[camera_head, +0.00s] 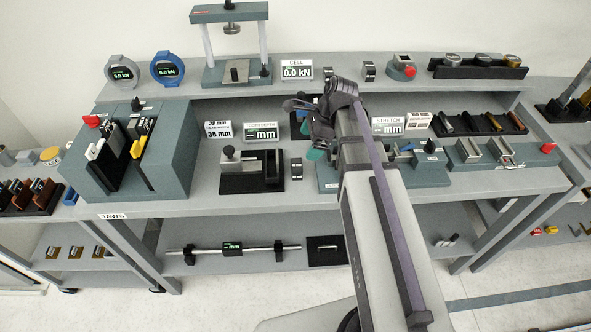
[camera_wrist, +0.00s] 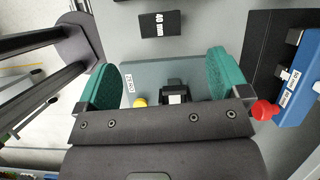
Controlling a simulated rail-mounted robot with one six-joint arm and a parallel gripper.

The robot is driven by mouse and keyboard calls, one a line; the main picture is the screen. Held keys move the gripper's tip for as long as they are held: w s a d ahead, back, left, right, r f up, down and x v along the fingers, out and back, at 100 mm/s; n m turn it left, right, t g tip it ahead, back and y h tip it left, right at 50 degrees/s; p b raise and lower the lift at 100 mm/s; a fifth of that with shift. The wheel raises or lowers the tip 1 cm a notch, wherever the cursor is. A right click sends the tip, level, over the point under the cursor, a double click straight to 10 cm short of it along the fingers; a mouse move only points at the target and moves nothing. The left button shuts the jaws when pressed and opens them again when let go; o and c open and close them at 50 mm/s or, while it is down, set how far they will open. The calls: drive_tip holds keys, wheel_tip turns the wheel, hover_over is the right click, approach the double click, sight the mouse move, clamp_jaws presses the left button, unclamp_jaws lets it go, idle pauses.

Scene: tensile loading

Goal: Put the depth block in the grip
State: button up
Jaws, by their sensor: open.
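A black block marked "40 mm" (camera_wrist: 160,23) lies on the grey bench in the wrist view, beyond my fingertips. It looks like the small dark block (camera_head: 296,168) in the head view. I take it for the depth block, but its label does not say so. My gripper (camera_wrist: 164,66) is open, with green pads wide apart and nothing between them. In the head view my gripper (camera_head: 313,148) is over the middle of the bench, partly hidden by my arm. Which fixture is the grip is not clear; a teal housing (camera_head: 175,150) with slots stands at left.
Below my fingers is a teal plate (camera_wrist: 145,75) with a dark fixture (camera_wrist: 174,93), a yellow button and a ZERO label. A blue device (camera_wrist: 300,90) and red knob (camera_wrist: 263,110) are at right. A black-based gauge (camera_head: 250,184) stands left of the block.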

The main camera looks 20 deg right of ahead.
sight(297, 165)
drive_tip(key=shift+m, duration=0.4)
drive_tip(key=b+x, duration=0.5)
drive_tip(key=x, duration=0.1)
drive_tip(key=shift+s+d+f+b, duration=0.1)
drive_tip(key=shift+d+b, duration=0.05)
drive_tip(key=shift+b, duration=0.2)
drive_tip(key=b+x, duration=0.4)
drive_tip(key=shift+f+b, duration=0.3)
drive_tip(key=shift+f, duration=0.3)
drive_tip(key=shift+r, duration=0.25)
drive_tip(key=c, duration=1.2)
